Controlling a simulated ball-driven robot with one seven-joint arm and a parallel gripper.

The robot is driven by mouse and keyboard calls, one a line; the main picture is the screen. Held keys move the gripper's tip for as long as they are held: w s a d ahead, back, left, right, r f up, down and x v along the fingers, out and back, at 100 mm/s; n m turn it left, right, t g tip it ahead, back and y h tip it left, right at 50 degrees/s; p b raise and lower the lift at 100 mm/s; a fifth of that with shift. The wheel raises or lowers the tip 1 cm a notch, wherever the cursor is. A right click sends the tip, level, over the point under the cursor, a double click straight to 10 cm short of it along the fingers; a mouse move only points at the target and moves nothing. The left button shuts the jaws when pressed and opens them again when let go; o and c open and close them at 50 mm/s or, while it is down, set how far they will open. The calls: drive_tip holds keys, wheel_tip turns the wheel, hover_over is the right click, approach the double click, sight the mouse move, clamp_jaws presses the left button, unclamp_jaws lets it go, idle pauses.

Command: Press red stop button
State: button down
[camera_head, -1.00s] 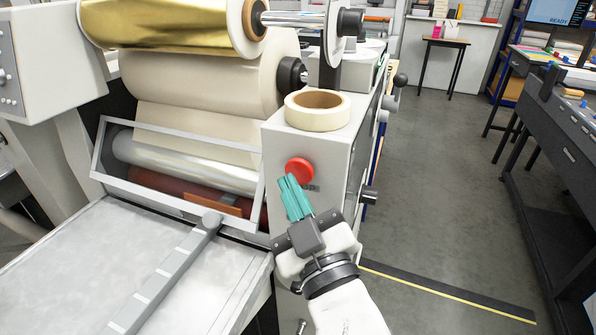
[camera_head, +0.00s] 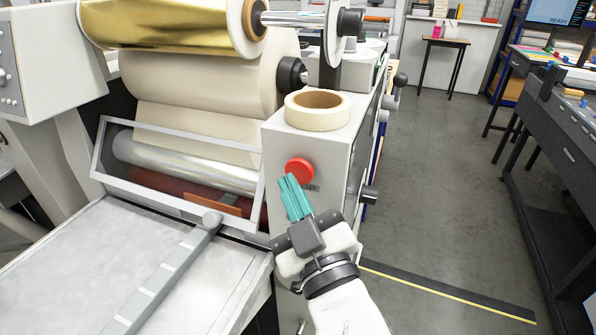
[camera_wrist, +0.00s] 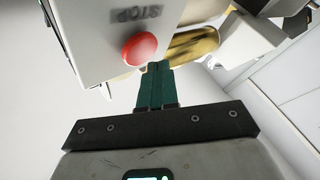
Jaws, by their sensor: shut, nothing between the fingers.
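The red stop button (camera_head: 299,170) is a round dome on the front face of the grey machine housing (camera_head: 288,140). It also shows in the wrist view (camera_wrist: 139,50), near printed STOP lettering. My gripper (camera_head: 288,178) has teal fingers, shut and empty, pointing up at the button. In the head view the tips overlap the lower left edge of the button. In the wrist view the fingertips (camera_wrist: 158,66) lie just below and right of the button. I cannot tell whether they touch it.
A roll of tape (camera_head: 317,110) lies on top of the housing. A gold foil roll (camera_head: 165,22) and a barred guard (camera_head: 180,180) are at left, above a flat feed table (camera_head: 60,260). Grey floor (camera_head: 440,180) is open at right, beside a dark bench (camera_head: 560,140).

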idle(0.4)
drive_tip(key=shift+w+d, duration=0.1)
drive_tip(key=shift+w, duration=0.3)
drive_tip(key=shift+w+d+p, duration=0.2)
drive_tip(key=shift+w+p, duration=0.15)
drive_tip(key=shift+p, duration=0.05)
idle(0.6)
idle(0.4)
drive_tip(key=shift+s+a+b, duration=0.3)
drive_tip(key=shift+s+b, duration=0.15)
drive_tip(key=shift+s, duration=0.3)
drive_tip(key=shift+s+a+b, duration=0.3)
drive_tip(key=shift+s+b, duration=0.1)
drive_tip(key=shift+s, duration=0.4)
drive_tip(key=shift+s+a+b, duration=0.25)
drive_tip(key=shift+s+b, duration=0.1)
drive_tip(key=shift+s, duration=0.4)
drive_tip(key=shift+s+a+b, duration=0.3)
drive_tip(key=shift+s+b, duration=0.1)
drive_tip(key=shift+s, duration=0.4)
